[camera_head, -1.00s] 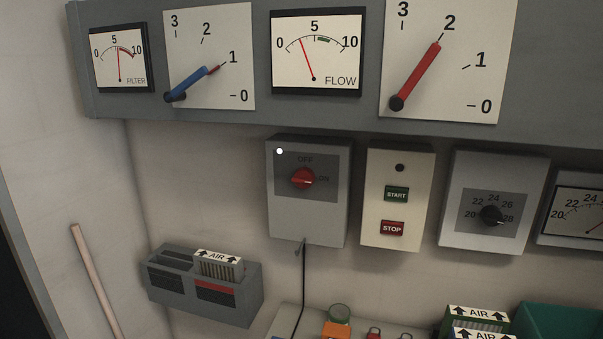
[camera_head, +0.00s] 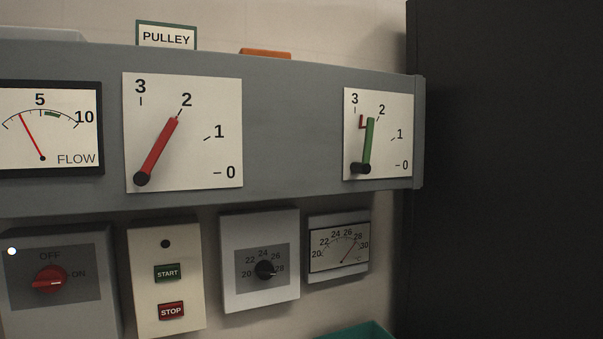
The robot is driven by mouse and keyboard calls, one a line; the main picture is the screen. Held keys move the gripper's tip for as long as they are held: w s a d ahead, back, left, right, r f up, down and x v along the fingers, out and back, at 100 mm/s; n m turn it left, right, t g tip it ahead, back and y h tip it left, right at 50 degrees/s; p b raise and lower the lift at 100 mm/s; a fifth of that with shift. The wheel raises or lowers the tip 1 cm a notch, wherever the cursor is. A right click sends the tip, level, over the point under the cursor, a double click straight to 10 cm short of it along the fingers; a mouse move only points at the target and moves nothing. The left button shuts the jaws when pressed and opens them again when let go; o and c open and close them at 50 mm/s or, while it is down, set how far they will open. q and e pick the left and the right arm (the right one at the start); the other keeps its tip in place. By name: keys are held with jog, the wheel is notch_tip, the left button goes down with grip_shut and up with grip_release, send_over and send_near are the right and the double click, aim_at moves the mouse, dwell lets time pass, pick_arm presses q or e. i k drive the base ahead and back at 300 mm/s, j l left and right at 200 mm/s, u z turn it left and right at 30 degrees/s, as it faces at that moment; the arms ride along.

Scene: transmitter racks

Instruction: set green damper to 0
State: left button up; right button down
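The green damper lever (camera_head: 368,145) is on a white scale plate (camera_head: 391,160) at the right end of the grey duct. Its black pivot is at the plate's lower left. The lever stands nearly upright, its tip just left of the 2 mark, between 2 and 3. The plate is marked 0 to 3, with 0 at the lower right. A small red piece (camera_head: 362,121) shows just left of the lever's tip; I cannot tell whether it touches the lever. Neither of my grippers is in view.
A red damper lever (camera_head: 158,150) points near 2 on its own plate. The FLOW gauge (camera_head: 70,142) is at the left. Below hang the switch box (camera_head: 85,245), START/STOP box (camera_head: 166,240), thermostat (camera_head: 282,225) and thermometer (camera_head: 350,270). A dark cabinet (camera_head: 500,170) fills the right side.

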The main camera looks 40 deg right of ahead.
aim_at(364, 167)
jog(key=z, duration=1.6)
jog(key=i+j+z, duration=0.1)
jog(key=z, duration=0.4)
jog(key=i, duration=0.1)
